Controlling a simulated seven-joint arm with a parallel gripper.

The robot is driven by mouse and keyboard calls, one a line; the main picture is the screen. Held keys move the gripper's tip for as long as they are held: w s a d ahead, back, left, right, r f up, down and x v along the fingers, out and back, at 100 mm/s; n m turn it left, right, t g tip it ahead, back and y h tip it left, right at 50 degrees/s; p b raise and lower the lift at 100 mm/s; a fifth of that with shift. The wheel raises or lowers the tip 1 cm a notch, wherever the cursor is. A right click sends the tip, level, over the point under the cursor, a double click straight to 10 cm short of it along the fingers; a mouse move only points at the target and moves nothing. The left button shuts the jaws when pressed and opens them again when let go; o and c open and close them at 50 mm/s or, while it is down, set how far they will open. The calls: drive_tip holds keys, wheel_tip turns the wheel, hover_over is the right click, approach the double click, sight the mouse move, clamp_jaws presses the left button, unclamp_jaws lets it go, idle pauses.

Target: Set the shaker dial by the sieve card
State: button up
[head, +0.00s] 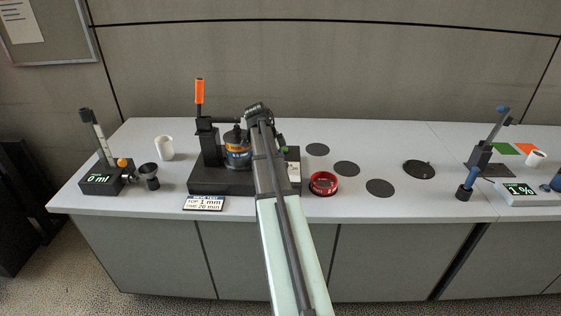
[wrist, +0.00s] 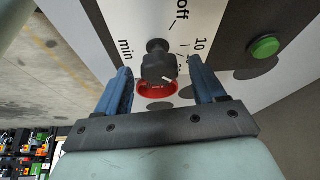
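The sieve card (head: 204,203) leans at the table's front and reads top 1 mm, time 20 min. The shaker (head: 208,186) is a black base carrying a blue-and-orange sieve stack (head: 238,160). Its white dial panel (head: 294,172) is partly behind my arm in the head view. In the wrist view the black dial (wrist: 157,60) has a white pointer mark toward the lower right; the marks "off", "10" and "min" are legible, others partly covered. My gripper (wrist: 160,72) is open, its blue fingers on either side of the dial with visible gaps. My arm hides the gripper in the head view.
A green button (wrist: 263,46) is right of the dial. A red sieve (head: 323,184) and several dark discs (head: 347,169) lie to the right. An orange-handled lever (head: 199,92) rises at the shaker's left. A white cup (head: 164,148) stands further left.

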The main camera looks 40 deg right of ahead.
drive_tip(key=v, duration=1.4)
drive_tip(key=shift+f, duration=0.1)
